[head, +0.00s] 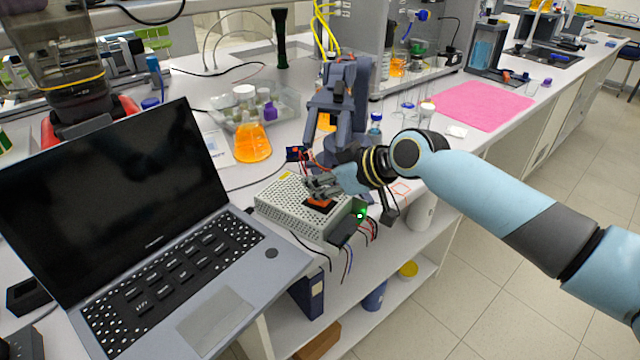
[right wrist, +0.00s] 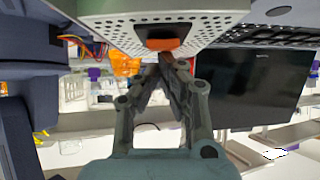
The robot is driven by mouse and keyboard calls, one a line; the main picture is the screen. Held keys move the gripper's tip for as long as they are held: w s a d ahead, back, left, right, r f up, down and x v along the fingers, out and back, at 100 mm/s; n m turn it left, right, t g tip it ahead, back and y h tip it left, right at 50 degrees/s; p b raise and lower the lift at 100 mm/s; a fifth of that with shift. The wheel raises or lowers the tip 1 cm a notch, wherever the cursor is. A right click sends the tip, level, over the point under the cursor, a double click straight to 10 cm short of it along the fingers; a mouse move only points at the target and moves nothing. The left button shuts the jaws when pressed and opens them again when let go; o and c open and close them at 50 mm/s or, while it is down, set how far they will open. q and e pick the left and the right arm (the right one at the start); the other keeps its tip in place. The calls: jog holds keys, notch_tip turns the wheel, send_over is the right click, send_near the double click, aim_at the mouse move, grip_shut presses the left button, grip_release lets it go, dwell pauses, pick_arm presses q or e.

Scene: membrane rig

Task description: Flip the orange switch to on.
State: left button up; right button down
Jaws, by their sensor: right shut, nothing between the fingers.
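The orange switch (head: 319,204) sits on top of a perforated light-grey power supply box (head: 283,211) on the bench, partly under my right gripper. In the right wrist view the switch (right wrist: 163,44) shows as an orange rocker next to a dark part, on the perforated box (right wrist: 105,27). My right gripper (head: 313,185) is shut and empty. Its fingertips are right at the switch; in the right wrist view the fingertips (right wrist: 166,59) appear close beside its orange edge. I cannot tell whether they touch. My left gripper is not in view.
An open laptop (head: 180,290) stands left of the box. Wires and a small green light (head: 361,214) are at its right end. A dark blue-grey device (head: 337,105) stands behind it, and a flask of orange liquid (head: 251,142) is behind left. The bench's front edge is close.

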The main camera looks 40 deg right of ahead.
jog(key=shift+s+d, duration=0.1)
jog(key=shift+s, duration=0.1)
jog(key=shift+s+d+f+p, duration=0.1)
jog(key=shift+s+d+p, duration=0.05)
jog(key=shift+s, duration=0.25)
jog(key=shift+s+d+f+p, duration=0.1)
jog(key=shift+s+p, duration=0.05)
jog(key=shift+s, duration=0.2)
